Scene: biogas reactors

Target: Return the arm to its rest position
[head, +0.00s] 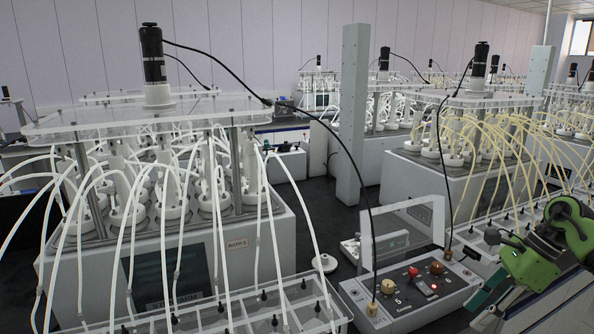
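My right arm comes in from the right edge, with green and black links. Its gripper (488,303) hangs at the lower right, over the right side of the control box (412,297). The fingers point down and to the left. They are small and dark, and I cannot tell whether they are apart or closed. I see nothing clearly held. My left arm and gripper are not in view.
A reactor bath (240,244) with white tubes fills the left. Another bath (425,186) with yellowish tubes stands at the right, behind my arm. A grey pillar (352,115) rises between them. Black cables hang from the motors. A tube rack (290,306) lies in front.

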